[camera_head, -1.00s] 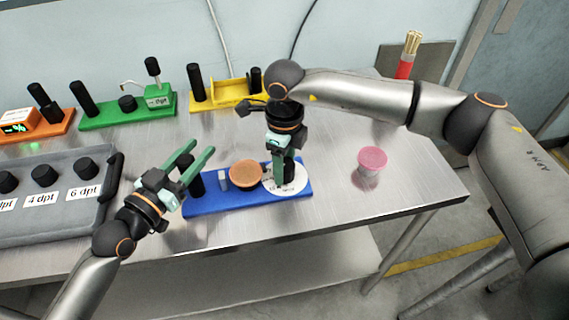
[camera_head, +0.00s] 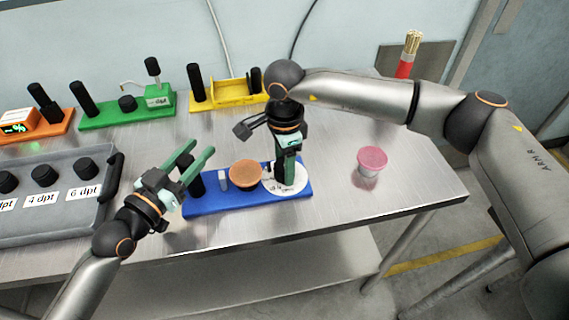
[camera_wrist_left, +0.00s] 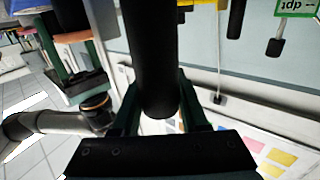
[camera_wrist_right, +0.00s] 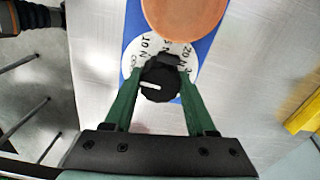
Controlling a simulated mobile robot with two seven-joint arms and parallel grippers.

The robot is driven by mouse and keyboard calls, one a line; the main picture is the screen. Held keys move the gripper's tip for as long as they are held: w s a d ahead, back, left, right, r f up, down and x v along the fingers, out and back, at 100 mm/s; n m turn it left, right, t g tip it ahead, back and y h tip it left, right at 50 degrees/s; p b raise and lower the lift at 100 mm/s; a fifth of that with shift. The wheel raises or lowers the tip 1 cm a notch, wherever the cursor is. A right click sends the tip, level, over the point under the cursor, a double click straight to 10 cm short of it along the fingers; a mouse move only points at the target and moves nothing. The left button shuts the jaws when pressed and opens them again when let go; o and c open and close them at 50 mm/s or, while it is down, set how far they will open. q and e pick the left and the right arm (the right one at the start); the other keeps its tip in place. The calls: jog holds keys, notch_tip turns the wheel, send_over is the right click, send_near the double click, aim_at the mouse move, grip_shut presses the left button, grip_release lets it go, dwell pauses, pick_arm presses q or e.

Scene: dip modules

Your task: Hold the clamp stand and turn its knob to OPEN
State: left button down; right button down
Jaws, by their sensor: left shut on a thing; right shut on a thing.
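The clamp stand has a blue base (camera_head: 225,204) with a black upright post (camera_head: 197,183), a small grey block, an orange disc (camera_head: 246,173) and a white dial (camera_head: 296,180). A black knob (camera_wrist_right: 158,82) sits on the dial. My left gripper (camera_head: 201,149) is shut on the black post, which also shows between its fingers in the left wrist view (camera_wrist_left: 150,60). My right gripper (camera_head: 283,181) points down over the dial and is shut on the knob. The knob's white mark points left in the right wrist view. The dial's lettering is partly hidden and hard to read.
A pink-topped cup (camera_head: 371,160) stands right of the stand. A grey tray with black knobs (camera_head: 50,214) is at left. Green (camera_head: 128,112), yellow (camera_head: 222,94) and orange modules line the back. The table's front edge is close to the blue base.

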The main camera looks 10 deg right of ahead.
jog(key=shift+n, duration=0.4)
pick_arm(q)
jog(key=shift+f, duration=0.1)
pick_arm(e)
jog(key=c, duration=0.5)
grip_release()
jog(key=shift+r, duration=0.1)
notch_tip(320, 180, up, 12)
pick_arm(q)
jog(key=shift+c, duration=1.8)
grip_release()
